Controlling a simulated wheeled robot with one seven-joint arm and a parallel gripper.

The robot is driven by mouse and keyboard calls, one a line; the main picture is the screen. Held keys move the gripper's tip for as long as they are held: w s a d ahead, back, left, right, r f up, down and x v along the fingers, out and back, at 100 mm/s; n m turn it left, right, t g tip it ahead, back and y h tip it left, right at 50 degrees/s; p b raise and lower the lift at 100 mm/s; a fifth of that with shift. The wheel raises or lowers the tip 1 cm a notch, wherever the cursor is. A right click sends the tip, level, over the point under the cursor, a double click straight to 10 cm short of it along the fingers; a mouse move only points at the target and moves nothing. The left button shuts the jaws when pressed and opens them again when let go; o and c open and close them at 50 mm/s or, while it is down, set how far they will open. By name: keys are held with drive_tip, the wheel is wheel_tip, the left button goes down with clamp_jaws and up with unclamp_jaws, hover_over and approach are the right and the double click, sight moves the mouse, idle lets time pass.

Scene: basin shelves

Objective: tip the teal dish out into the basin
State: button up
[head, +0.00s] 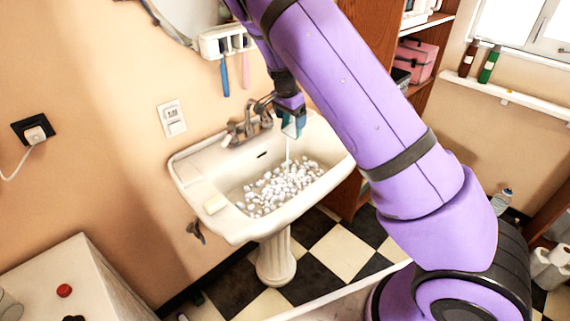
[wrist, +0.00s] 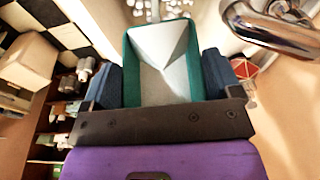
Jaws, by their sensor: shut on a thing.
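The teal dish (wrist: 131,71) is held between the two dark fingers of my gripper (wrist: 160,85) in the wrist view. Its pale inside shows with white material toward the far end. In the head view the dish (head: 293,127) is small, over the back of the basin near the tap, and appears tilted, with a thin white stream below it. The white basin (head: 187,169) stands on a pedestal against the wall. Several white pebble-like pieces (head: 282,187) lie in its bowl. My gripper (head: 292,108) is shut on the dish, partly hidden by my arm.
The metal tap (head: 240,126) is close to the left of the dish; it also shows in the wrist view (wrist: 265,30). Soap (head: 215,203) lies on the basin's left rim. A toothbrush holder (head: 222,42) hangs above. A wooden shelf unit (head: 372,30) stands to the right.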

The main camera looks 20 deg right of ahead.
drive_tip(key=s+a+r+t+h, duration=0.1)
drive_tip(key=a+r+t+h, duration=0.2)
drive_tip(key=h, duration=0.4)
wheel_tip(320, 180, down, 10)
drive_tip(key=h, duration=0.1)
wheel_tip(320, 180, up, 9)
drive_tip(key=y, duration=0.2)
drive_tip(key=shift+r+g, duration=0.2)
drive_tip(key=shift+g, duration=0.1)
drive_tip(key=shift+y, duration=0.3)
